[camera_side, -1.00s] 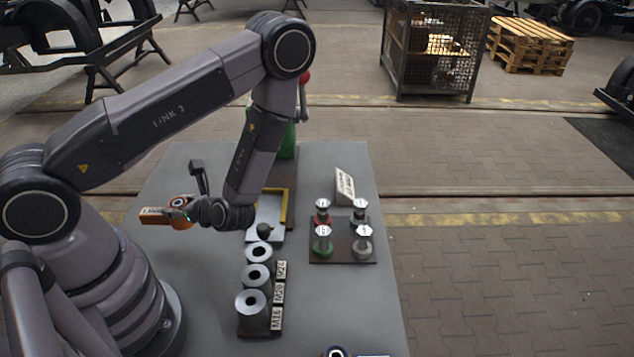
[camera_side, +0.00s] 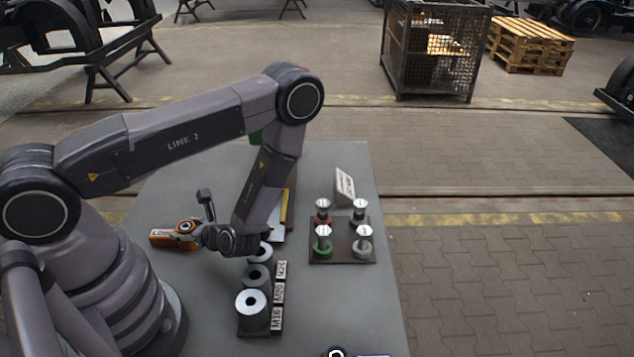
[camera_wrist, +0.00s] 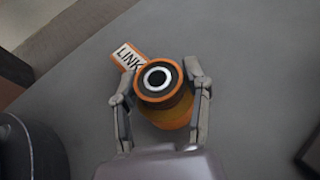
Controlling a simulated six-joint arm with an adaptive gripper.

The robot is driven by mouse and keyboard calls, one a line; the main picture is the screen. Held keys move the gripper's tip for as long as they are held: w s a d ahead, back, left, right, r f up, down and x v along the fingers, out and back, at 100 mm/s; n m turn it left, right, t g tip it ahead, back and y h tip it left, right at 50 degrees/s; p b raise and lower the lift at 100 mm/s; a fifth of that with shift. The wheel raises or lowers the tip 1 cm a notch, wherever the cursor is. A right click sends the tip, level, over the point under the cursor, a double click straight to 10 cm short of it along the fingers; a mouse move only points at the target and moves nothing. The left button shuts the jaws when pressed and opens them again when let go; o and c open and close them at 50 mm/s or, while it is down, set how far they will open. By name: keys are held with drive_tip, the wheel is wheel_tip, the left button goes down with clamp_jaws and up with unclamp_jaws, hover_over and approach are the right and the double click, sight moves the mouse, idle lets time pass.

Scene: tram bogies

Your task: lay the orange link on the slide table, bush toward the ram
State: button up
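The orange link (camera_side: 173,236) is at the left of the bench in the side view, with its label end pointing left. In the wrist view its LINK plate (camera_wrist: 127,56) points up and left, and the dark round bush (camera_wrist: 158,78) sits between the fingers. My gripper (camera_wrist: 162,82) is shut on the link at the bush end. I cannot tell its height above the bench. The pale slide table (camera_side: 278,236) with a yellow edge (camera_side: 285,209) is mostly hidden behind my arm. A bit of green machine (camera_side: 256,138), perhaps the ram's press, shows behind my arm.
A row of grey cylinders (camera_side: 251,303) with M16, M20 and M24 tags (camera_side: 279,294) stands close to my wrist. A dark rack (camera_side: 342,247) holds several capped posts to the right, with a white sign (camera_side: 345,184) behind.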

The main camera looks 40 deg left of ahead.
drive_tip(key=shift+o, duration=1.2)
